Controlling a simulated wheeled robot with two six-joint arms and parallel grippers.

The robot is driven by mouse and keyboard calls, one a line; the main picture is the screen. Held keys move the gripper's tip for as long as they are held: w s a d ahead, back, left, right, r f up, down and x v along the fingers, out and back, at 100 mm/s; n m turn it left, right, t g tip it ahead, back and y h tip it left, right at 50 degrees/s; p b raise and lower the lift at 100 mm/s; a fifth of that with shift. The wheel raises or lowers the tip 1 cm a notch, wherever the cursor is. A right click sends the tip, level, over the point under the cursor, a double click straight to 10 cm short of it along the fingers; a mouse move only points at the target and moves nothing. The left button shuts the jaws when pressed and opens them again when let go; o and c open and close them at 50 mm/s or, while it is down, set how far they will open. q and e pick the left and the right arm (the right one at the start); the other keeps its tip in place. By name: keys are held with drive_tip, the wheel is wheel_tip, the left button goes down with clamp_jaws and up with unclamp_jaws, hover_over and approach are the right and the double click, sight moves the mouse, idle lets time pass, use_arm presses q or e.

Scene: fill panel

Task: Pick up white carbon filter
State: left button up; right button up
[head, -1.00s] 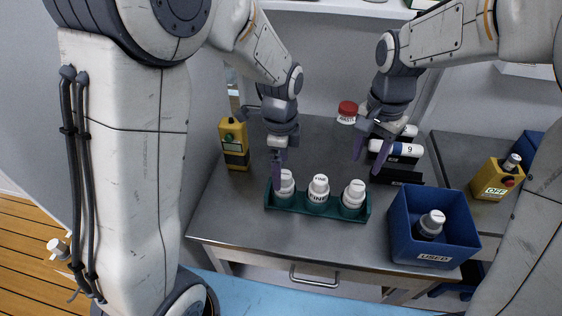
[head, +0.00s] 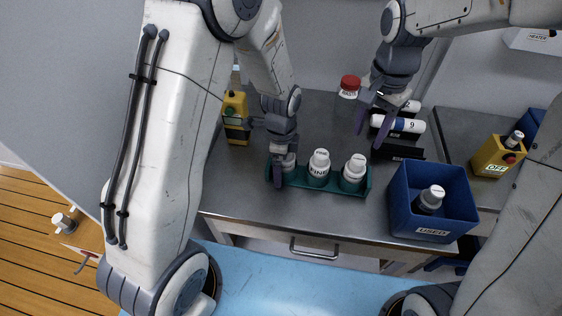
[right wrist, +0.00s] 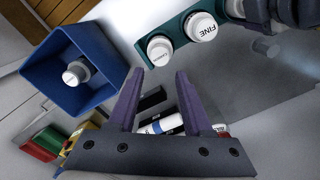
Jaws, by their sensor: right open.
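A white filter (head: 354,169) stands upright in the right place of the green tray. Its top reads as carbon in the right wrist view (right wrist: 160,50). A white filter marked FINE (head: 318,166) stands in the middle place. My left gripper (head: 277,180) is down at the tray's left place and mostly hides the filter there; its jaw opening is unclear. My right gripper (head: 367,122) is open and empty, above and behind the tray's right end. A dark filter with a white cap (head: 430,197) stands in the blue bin.
The green tray (head: 336,189) is near the table's front edge. The blue bin marked USED (head: 455,208) stands to its right. Behind are a red-capped jar (head: 349,86), a rack with cylinders (head: 405,124) and a yellow device (head: 236,117). Another yellow device (head: 497,155) is right.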

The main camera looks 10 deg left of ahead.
sight(359, 159)
use_arm(q)
drive_tip(key=c, duration=1.2)
drive_tip(key=shift+c, duration=0.2)
use_arm(e)
drive_tip(key=o, duration=0.8)
drive_tip(key=f+n, duration=0.1)
drive_tip(key=n, duration=0.2)
drive_tip(key=f+n, duration=0.2)
drive_tip(key=n, duration=0.1)
drive_tip(key=f+n, duration=0.2)
drive_tip(key=n, duration=0.2)
drive_tip(key=shift+w+f, duration=0.2)
drive_tip(key=shift+f, duration=0.05)
drive_tip(key=shift+s+f, duration=0.2)
drive_tip(key=shift+f, duration=2.45)
